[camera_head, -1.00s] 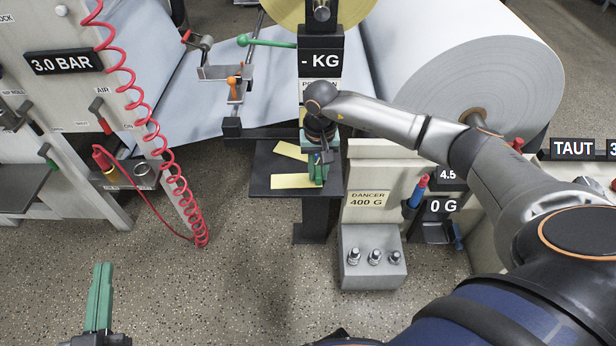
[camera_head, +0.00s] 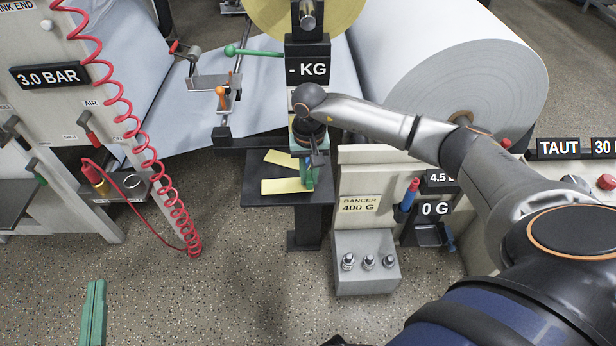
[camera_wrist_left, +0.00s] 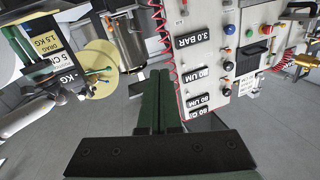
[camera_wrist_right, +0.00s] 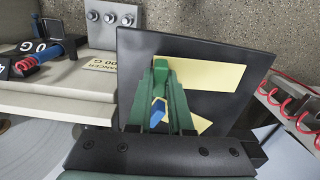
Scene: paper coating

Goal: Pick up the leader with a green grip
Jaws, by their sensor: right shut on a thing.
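The leader with a green grip is a pale yellow strip (camera_wrist_right: 212,75) with a green block (camera_wrist_right: 160,68) at its end, on a black tray (camera_wrist_right: 255,62). My right gripper (camera_wrist_right: 160,85) is shut on the green block, which shows between its green fingertips. In the head view the strip (camera_head: 283,187) lies on the tray left of my right gripper (camera_head: 308,180). A second yellow strip (camera_wrist_right: 197,122) and a blue grip (camera_wrist_right: 157,110) lie partly hidden behind the fingers. My left gripper (camera_head: 93,300) is shut and empty, low at the left; its fingers also show together in the left wrist view (camera_wrist_left: 158,85).
The tray's post and the "- KG" column (camera_head: 307,65) stand around the right gripper. A dancer stand (camera_head: 365,195) with a steel-knobbed block (camera_head: 367,270) is to its right. A red coiled hose (camera_head: 130,120) hangs at the left. The floor between is clear.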

